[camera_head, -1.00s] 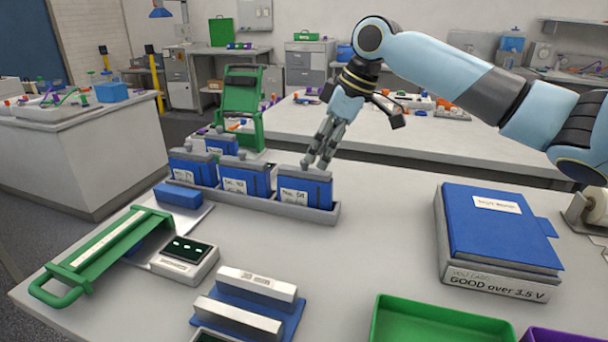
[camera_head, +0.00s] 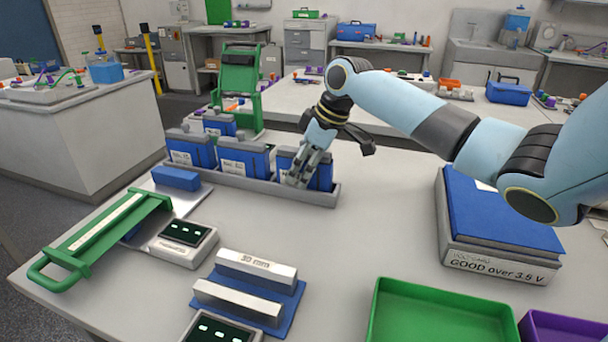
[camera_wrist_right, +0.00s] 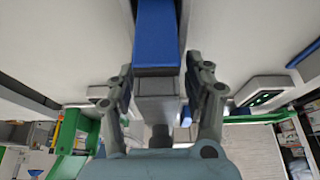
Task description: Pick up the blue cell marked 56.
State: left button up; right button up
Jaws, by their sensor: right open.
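Several blue cells with grey tops and white number labels stand upright in a grey rack (camera_head: 230,184) on the bench. My right gripper (camera_head: 297,178) is open, fingers pointing down in front of the rightmost cell (camera_head: 325,178) and covering most of its label, so I cannot read its number. The middle cell (camera_head: 262,163) and the left cell (camera_head: 184,152) have labels too small to read surely. In the right wrist view, my open fingers (camera_wrist_right: 160,80) stand on either side of a blue cell with a grey end (camera_wrist_right: 157,38); I cannot tell whether they touch it. My left gripper is out of view.
Bare bench lies between.

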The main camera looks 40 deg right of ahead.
grip_shut()
dwell(0.3)
jog(key=shift+r, duration=0.15)
